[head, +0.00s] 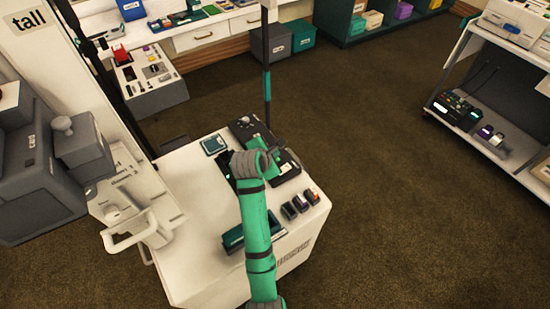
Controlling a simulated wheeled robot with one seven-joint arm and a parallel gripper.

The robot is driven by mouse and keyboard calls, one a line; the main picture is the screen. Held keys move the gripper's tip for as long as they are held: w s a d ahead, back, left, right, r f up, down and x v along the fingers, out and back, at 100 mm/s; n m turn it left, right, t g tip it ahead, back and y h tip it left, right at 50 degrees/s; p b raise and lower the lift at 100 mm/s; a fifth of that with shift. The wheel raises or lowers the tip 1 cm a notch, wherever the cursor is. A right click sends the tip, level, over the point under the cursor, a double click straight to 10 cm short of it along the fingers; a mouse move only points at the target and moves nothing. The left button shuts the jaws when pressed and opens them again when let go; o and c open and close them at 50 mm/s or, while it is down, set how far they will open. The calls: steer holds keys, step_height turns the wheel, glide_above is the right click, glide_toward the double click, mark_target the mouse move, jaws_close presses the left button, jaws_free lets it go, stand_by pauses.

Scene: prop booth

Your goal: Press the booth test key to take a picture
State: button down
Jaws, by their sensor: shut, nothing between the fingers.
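My green arm reaches up over a white cart top (190,255). At its end my gripper (281,145) is small and dark, shut and empty, over a dark control box (284,172). I cannot tell whether it touches the box. The box has small marks on its face, and a tall dark pole stands by it. My wrist and forearm hide part of the box. I cannot pick out the booth test key at this size.
A small teal-framed device (214,144), a dark green tray (233,238) and several small dark blocks (301,202) lie on the cart. A grey machine (50,175) stands at left. A shelf unit (497,148) stands at right. The brown carpet (400,210) between is clear.

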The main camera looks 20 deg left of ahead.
steer(key=shift+f, duration=0.15)
stand_by(0.6)
steer(key=shift+f, duration=0.25)
steer(key=shift+f, duration=0.4)
stand_by(0.7)
steer(key=shift+r, duration=0.8)
steer(key=shift+r, duration=0.1)
steer(key=shift+r, duration=2.4)
